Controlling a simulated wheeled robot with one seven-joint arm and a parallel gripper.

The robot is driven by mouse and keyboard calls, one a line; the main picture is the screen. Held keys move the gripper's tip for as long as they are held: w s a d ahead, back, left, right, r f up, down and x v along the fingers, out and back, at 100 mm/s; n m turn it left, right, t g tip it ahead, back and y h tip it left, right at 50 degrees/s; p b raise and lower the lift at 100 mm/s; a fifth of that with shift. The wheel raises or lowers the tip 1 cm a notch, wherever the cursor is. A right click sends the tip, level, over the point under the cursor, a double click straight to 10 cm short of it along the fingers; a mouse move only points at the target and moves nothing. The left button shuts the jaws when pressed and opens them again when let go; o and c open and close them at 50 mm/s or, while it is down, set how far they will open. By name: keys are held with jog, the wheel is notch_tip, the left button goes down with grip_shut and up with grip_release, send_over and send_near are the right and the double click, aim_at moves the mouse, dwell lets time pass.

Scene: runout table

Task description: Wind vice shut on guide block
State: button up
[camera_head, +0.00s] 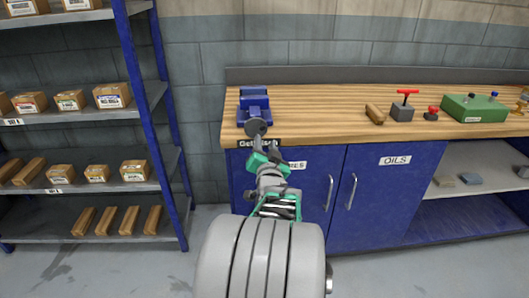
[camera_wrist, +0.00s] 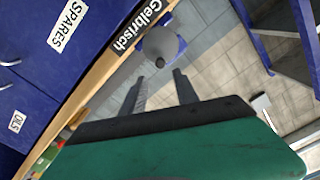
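The blue vice (camera_head: 254,101) stands on the left end of the wooden bench. Its round grey handwheel (camera_head: 257,127) faces me at the bench's front edge. The handwheel also shows in the wrist view (camera_wrist: 160,42), with a small dark knob on it. My gripper (camera_head: 262,147) is just in front of the handwheel. In the wrist view my gripper (camera_wrist: 160,80) has its two fingers apart with nothing between them, and the handwheel lies beyond the tips. I cannot make out a guide block in the vice jaws.
On the bench (camera_head: 310,105) are a brown block (camera_head: 375,114), a grey block with a red T-handle (camera_head: 402,108), a red knob (camera_head: 431,113) and a green box (camera_head: 474,107). Blue cupboards (camera_head: 375,215) stand below. A blue shelf rack (camera_head: 150,90) stands left.

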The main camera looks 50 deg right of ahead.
aim_at(263, 129)
jog(key=x, duration=0.3)
jog(key=b+x, duration=0.1)
jog(key=x, duration=0.3)
jog(key=shift+a+f, duration=0.15)
jog(key=shift+f, duration=0.05)
jog(key=shift+w+d+b, duration=0.45)
jog(key=shift+w+b, duration=0.05)
jog(key=shift+d+b, duration=0.1)
jog(key=shift+b, duration=0.3)
jog(key=shift+w+f+n+b, duration=0.1)
jog(key=shift+f+n+b, duration=0.25)
jog(key=shift+n+b, duration=0.6)
jog(key=n+b, duration=0.3)
jog(key=b, duration=0.1)
jog(key=shift+n+b, duration=0.25)
jog(key=shift+b, duration=0.15)
jog(key=shift+r+n+b, duration=0.35)
jog(key=shift+n+b, duration=0.05)
jog(key=shift+n, duration=0.5)
jog(key=n+b, duration=0.4)
jog(key=b, duration=0.1)
jog(key=shift+f+n, duration=0.2)
jog(key=shift+n, duration=0.1)
jog(key=shift+r+n+b, duration=0.25)
jog(key=shift+n+b, duration=0.05)
jog(key=shift+n, duration=0.1)
jog(key=shift+r, duration=0.1)
